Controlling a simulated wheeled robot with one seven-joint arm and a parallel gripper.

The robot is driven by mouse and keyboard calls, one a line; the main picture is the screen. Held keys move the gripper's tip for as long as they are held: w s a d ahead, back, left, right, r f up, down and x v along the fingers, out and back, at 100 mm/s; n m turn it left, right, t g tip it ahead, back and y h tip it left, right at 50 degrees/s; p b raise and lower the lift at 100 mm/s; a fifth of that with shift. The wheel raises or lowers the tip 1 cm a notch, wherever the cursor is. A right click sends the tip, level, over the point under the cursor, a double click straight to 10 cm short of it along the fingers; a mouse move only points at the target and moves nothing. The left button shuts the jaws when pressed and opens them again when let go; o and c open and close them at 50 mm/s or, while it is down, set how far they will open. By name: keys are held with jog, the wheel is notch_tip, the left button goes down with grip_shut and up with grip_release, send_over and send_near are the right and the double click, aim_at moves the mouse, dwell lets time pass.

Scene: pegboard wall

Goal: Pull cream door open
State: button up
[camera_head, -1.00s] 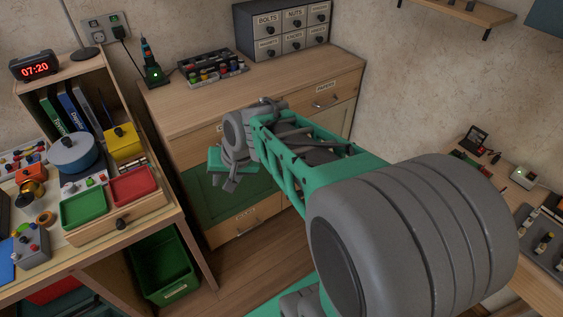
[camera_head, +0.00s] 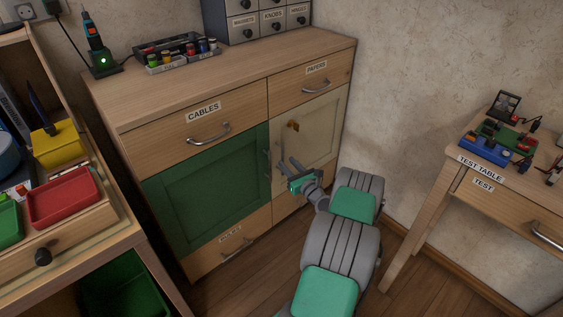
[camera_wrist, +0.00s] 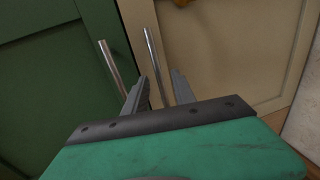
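The cream door (camera_head: 318,130) is on the right of the wooden cabinet and looks shut. It also fills the right of the wrist view (camera_wrist: 235,50). Its upright metal handle (camera_wrist: 155,62) is near its left edge. My gripper (camera_head: 288,172) is open in front of this handle. In the wrist view, my gripper (camera_wrist: 160,88) has the handle's lower part between its fingers in the picture; contact cannot be told.
The green door (camera_head: 205,190) is beside the cream one; its own handle (camera_wrist: 112,68) is just left of my fingers. Drawers (camera_head: 200,125) lie above and below. A test table (camera_head: 470,165) stands right, a workbench (camera_head: 95,245) left. Some floor (camera_head: 405,290) is clear.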

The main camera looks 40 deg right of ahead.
aim_at(283, 159)
jog(key=w, duration=0.4)
jog(key=shift+d+b, duration=0.25)
jog(key=shift+b, duration=0.1)
grip_shut()
dwell(1.0)
